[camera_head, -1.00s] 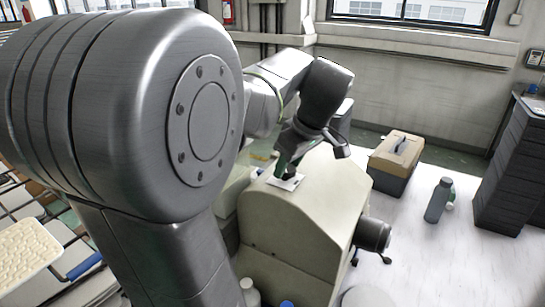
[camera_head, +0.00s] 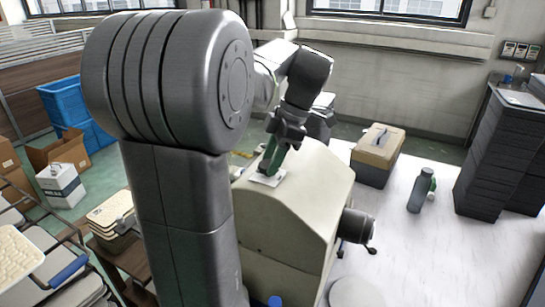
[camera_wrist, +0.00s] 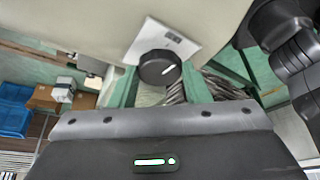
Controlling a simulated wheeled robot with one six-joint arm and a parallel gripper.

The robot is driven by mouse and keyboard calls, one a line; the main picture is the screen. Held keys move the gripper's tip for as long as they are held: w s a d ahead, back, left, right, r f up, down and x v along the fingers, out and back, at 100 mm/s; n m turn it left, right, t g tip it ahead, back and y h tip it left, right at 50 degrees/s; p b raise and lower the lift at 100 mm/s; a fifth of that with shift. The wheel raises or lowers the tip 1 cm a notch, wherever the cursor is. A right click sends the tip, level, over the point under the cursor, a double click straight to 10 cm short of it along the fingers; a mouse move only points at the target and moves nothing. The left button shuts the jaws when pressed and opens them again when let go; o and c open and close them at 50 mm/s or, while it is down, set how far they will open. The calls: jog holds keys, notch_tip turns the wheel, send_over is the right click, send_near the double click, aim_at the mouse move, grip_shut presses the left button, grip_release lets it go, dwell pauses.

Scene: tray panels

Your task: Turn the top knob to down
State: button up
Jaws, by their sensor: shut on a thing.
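The top knob (camera_wrist: 159,68) is round and black with a short white mark that slants toward the picture's upper right. It sits on a white label plate (camera_wrist: 176,40) on the cream machine housing. In the head view, the plate (camera_head: 268,179) lies on the sloped top of the housing (camera_head: 300,205). My gripper (camera_wrist: 161,76) has its green fingers on either side of the knob, shut on it. In the head view, my gripper (camera_head: 268,163) reaches down to the plate, and its fingers hide the knob.
A grey motor-like part (camera_head: 356,226) sticks out of the housing's right side. A tan toolbox (camera_head: 377,155) and a grey bottle (camera_head: 418,194) stand on the white floor area at right. Black stacked crates (camera_head: 500,160) stand farther right. Blue bins (camera_head: 75,110) are at left.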

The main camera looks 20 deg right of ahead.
jog(key=shift+n+g, duration=0.3)
jog(key=shift+n, duration=0.3)
jog(key=o, duration=1)
jog(key=shift+c, duration=0.2)
